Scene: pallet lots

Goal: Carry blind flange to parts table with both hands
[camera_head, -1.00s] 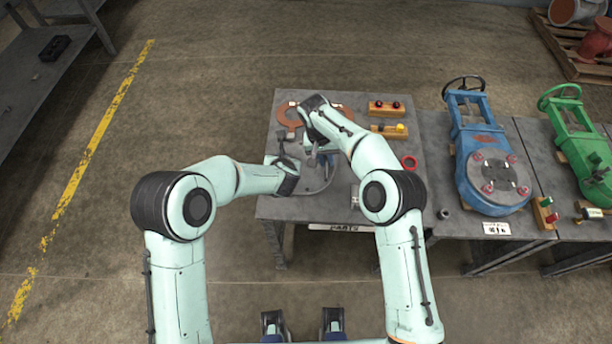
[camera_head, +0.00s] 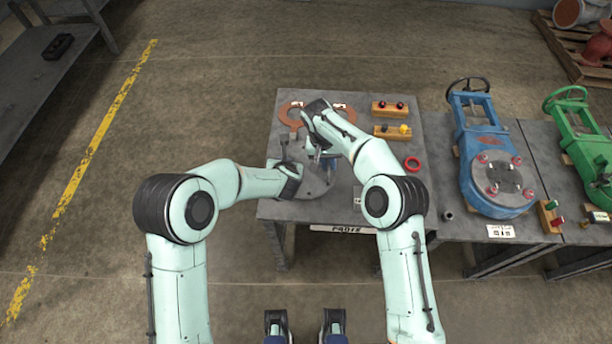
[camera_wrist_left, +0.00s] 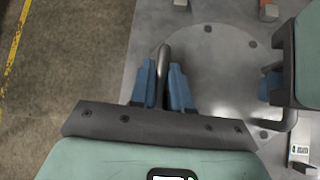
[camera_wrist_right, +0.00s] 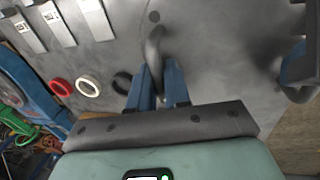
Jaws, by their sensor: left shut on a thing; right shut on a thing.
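The blind flange (camera_head: 318,188) is a grey round disc, partly hidden under my arms in the head view. It lies over the near left part of the grey parts table (camera_head: 400,213); I cannot tell whether it touches the top. The left wrist view shows its disc (camera_wrist_left: 215,70) with bolt holes and bent handles. My left gripper (camera_wrist_left: 164,78) is shut on one handle. My right gripper (camera_wrist_right: 160,80) is shut on the other handle, at the opposite side. In the head view, my right gripper (camera_head: 328,158) is mostly covered by its wrist.
A blue valve (camera_head: 490,165) and a green valve (camera_head: 585,140) stand to the right. The floor at left is clear.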

